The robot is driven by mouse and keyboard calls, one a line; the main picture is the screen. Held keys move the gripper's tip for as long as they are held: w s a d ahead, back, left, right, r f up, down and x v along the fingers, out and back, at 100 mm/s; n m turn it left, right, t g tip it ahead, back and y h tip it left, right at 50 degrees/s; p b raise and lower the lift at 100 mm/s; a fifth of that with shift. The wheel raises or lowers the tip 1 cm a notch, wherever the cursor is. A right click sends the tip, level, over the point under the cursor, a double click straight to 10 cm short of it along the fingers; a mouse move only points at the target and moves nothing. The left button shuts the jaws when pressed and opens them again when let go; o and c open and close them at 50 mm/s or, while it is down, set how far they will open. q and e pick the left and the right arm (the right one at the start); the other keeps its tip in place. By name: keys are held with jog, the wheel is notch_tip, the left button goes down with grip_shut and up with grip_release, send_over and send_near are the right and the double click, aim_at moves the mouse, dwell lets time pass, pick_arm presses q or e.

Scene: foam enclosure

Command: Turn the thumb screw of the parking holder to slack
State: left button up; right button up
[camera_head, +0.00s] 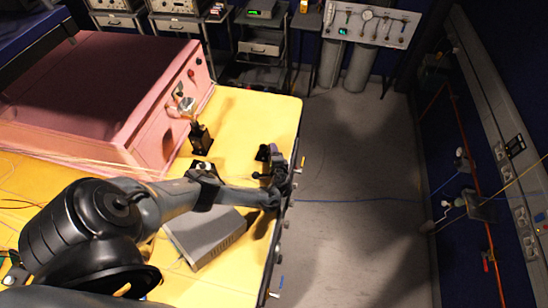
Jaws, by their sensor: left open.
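My left arm reaches in from the lower left, and its gripper (274,167) is open at the right edge of the yellow table (235,110). Small dark parts (263,153) sit right at the gripper; I cannot tell whether they are the parking holder or touch the fingers. A black block (201,140) with an upright piece on top stands on the table to the left, apart from the gripper. The thumb screw is too small or hidden to make out. My right gripper is not in view.
A pink foam box (100,95) with a metal fitting (186,103) on its end fills the table's back left. A grey instrument box (204,236) lies beneath my forearm. Small fittings line the table's right edge. Open floor (350,190) lies right of it.

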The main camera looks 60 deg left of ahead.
pick_arm(q)
jog(key=p+v, duration=0.3)
jog(key=v, duration=0.6)
jog(key=shift+s+d+r, duration=0.1)
jog(key=shift+d, duration=0.15)
jog(key=shift+s+d+r, duration=0.1)
jog(key=shift+s+d, duration=0.1)
jog(key=shift+d, duration=0.35)
jog(key=shift+r, duration=0.1)
